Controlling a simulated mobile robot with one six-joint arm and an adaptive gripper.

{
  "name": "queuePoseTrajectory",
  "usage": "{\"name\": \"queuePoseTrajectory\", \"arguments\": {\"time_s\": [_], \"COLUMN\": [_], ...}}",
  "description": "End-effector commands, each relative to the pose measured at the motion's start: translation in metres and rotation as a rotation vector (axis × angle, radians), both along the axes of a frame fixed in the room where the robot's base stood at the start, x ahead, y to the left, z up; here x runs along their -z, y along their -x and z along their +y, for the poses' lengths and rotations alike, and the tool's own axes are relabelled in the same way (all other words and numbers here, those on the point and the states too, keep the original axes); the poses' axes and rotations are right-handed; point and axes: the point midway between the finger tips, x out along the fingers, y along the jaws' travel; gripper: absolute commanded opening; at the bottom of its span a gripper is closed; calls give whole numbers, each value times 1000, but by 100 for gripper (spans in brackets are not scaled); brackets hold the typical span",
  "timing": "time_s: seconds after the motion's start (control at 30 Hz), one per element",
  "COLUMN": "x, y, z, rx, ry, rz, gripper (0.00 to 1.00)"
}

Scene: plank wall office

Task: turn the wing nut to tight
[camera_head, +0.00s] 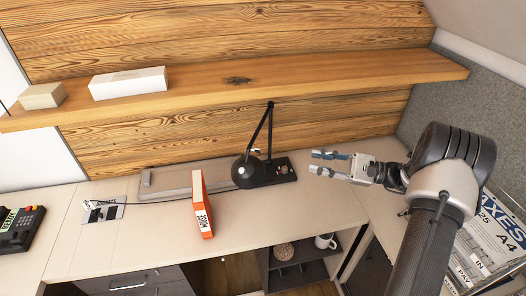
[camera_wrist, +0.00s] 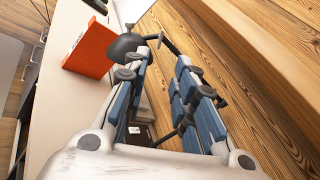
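A black desk lamp (camera_head: 263,132) stands on the desk, its round head (camera_head: 246,172) low and its base (camera_head: 281,171) behind and to the right. A small pale spot (camera_head: 257,151) shows by the lamp head. I cannot make out for certain which part is the wing nut. My gripper (camera_head: 317,162) is open and empty, to the right of the lamp, its fingers pointing left. In the wrist view my gripper's blue-padded fingers (camera_wrist: 163,62) stand apart. The lamp head (camera_wrist: 124,46) shows beyond them, and the fingers partly hide the lamp.
An orange-red book (camera_head: 203,208) stands on the desk (camera_head: 255,222), left of the lamp. A wooden shelf (camera_head: 215,90) with two boxes runs above. A telephone (camera_head: 18,230) sits far left. A grey partition (camera_head: 470,105) stands at right. The desk's right front is clear.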

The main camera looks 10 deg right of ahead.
Motion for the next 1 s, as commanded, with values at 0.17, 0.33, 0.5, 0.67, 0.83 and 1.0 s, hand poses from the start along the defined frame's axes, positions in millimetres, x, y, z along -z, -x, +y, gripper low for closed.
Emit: {"name": "queuePoseTrajectory", "arguments": {"time_s": [0.17,0.33,0.5,0.67,0.83,1.0], "x": [2,3,3,3,3,3], "y": [-6,-21,-39,-55,-71,-81], "z": [7,36,69,100,127,144], "rx": [8,4,3,3,4,5], "ry": [-12,-11,-10,-10,-9,-9], "rz": [-3,-2,-2,-1,-1,-2], "gripper": [25,25,25,25,25,25]}}
